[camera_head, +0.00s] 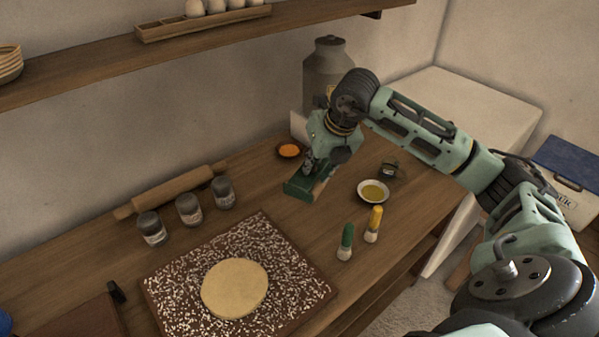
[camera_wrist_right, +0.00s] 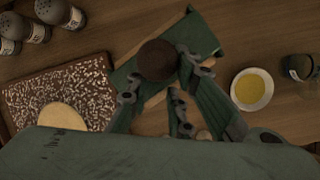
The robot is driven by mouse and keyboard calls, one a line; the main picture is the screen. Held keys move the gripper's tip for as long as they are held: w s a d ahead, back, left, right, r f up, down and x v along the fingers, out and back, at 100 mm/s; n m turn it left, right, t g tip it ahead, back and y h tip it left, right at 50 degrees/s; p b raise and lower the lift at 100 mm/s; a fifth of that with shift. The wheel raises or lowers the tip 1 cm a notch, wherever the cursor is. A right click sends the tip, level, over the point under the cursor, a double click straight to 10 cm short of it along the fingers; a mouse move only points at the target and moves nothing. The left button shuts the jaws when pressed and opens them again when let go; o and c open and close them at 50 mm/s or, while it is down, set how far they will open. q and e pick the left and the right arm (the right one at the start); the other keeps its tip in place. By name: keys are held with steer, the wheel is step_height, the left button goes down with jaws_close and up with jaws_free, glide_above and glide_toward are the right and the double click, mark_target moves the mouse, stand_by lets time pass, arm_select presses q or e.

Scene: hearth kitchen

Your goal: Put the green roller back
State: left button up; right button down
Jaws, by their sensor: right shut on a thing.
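My right gripper (camera_head: 311,167) points down at the back of the wooden table and is shut on what appears to be the green roller. In the right wrist view, its round dark brown end (camera_wrist_right: 157,60) shows between the fingers (camera_wrist_right: 160,85); most of its body is hidden. A green holder-like piece (camera_head: 297,190) lies directly under the gripper, and it also shows in the right wrist view (camera_wrist_right: 203,38). I cannot tell whether the roller touches it. My left gripper is not in view.
An orange dish (camera_head: 289,151) is just left of the gripper, a bowl of yellow liquid (camera_head: 373,191) right. A green-topped piece (camera_head: 346,240) and a yellow-topped piece (camera_head: 374,222) stand in front. Jars (camera_head: 189,209), a rolling pin (camera_head: 170,190) and a speckled board (camera_head: 175,285) are left.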

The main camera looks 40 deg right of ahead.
mark_target(300, 174)
steer(key=w+f, duration=0.2)
steer(key=w, duration=0.1)
steer(key=w+f+p, duration=0.1)
steer(key=w, duration=0.1)
steer(key=shift+w+a, duration=0.15)
steer(key=shift+w+f, duration=0.3)
steer(key=shift+w, duration=0.1)
step_height(300, 174, down, 3)
steer(key=shift+f+p, duration=0.1)
steer(key=shift+p, duration=0.75)
steer(key=shift+f, duration=0.45)
